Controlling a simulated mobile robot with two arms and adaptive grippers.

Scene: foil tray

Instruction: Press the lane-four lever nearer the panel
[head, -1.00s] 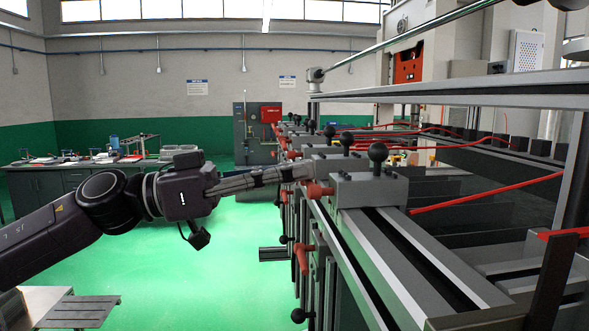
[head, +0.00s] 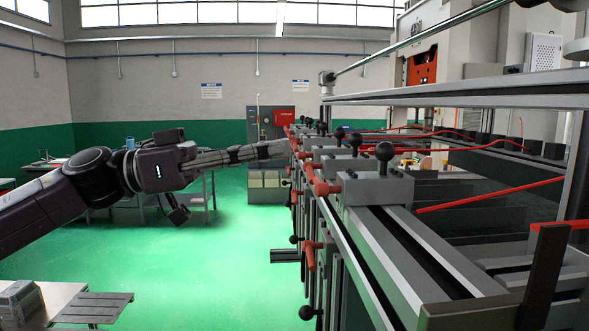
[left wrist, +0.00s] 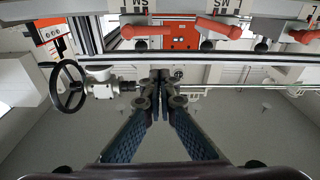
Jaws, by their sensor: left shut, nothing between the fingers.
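A row of red levers runs along the left side of the long machine frame. The nearest one in the head view (head: 325,188) sticks out from a grey block (head: 376,187) with a black ball knob. More red levers recede behind it. In the left wrist view red levers (left wrist: 218,27) hang from light blocks with partly cut-off lettering; I cannot tell which is lane four. My left gripper (head: 286,148) is shut and empty, its tips close to the far levers; contact cannot be told. Its shut fingers also show in the left wrist view (left wrist: 161,78). My right gripper is not in view.
A red panel box (head: 283,116) stands beyond the row. Lower red handles (head: 310,255) and black knobs jut from the frame's side. Red rods (head: 490,195) cross the frame. A handwheel (left wrist: 68,86) shows in the left wrist view.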

